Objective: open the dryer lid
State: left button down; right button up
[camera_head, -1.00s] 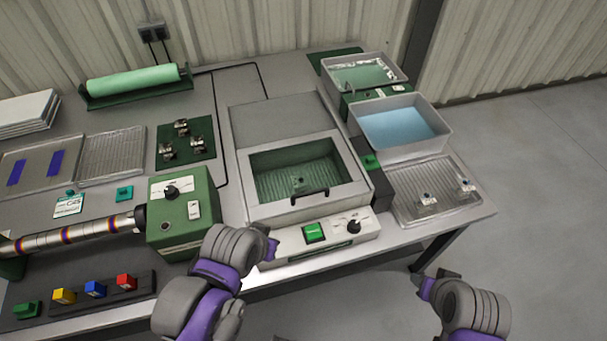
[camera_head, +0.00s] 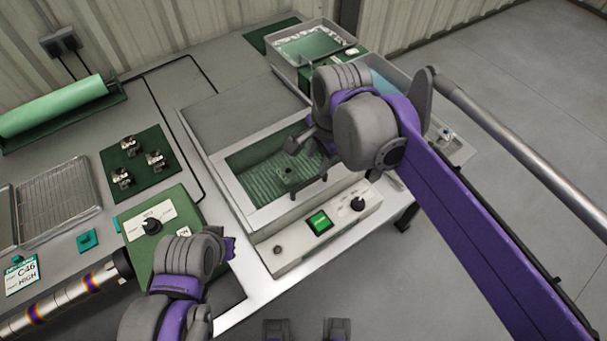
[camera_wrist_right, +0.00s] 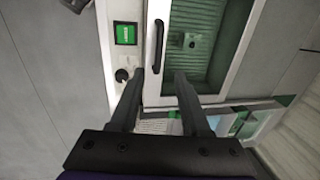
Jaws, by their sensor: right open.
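The dryer is a grey box with a lid (camera_head: 237,205) that has a see-through window over a green ribbed inside. The lid looks shut. Its dark handle (camera_head: 308,190) is at the lid's front edge, partly hidden by my right arm; in the right wrist view the handle (camera_wrist_right: 158,45) shows as a black bar. My right gripper (camera_head: 307,160) is open and empty above the front right of the lid. In the right wrist view its fingertips (camera_wrist_right: 160,78) lie either side of the bar's near end, apparently short of it. My left gripper (camera_head: 230,247) is left of the dryer's front panel; its jaws are unclear.
The front panel carries a green button (camera_head: 319,222) and a black knob (camera_head: 357,204). A green control box (camera_head: 155,230) stands left of the dryer. Water trays (camera_head: 318,42) stand behind and right, partly hidden by my arm. A green mat (camera_head: 138,165) holds metal parts.

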aim_at(311, 181)
jog(key=f, duration=0.3)
jog(key=w+f, duration=0.1)
jog(key=f, duration=0.2)
jog(key=a+f, duration=0.1)
jog(key=f, duration=0.3)
jog(key=shift+w+f+b, duration=0.1)
jog(key=shift+w+b, duration=0.2)
jog(key=shift+b, duration=0.1)
grip_shut()
dwell(0.9)
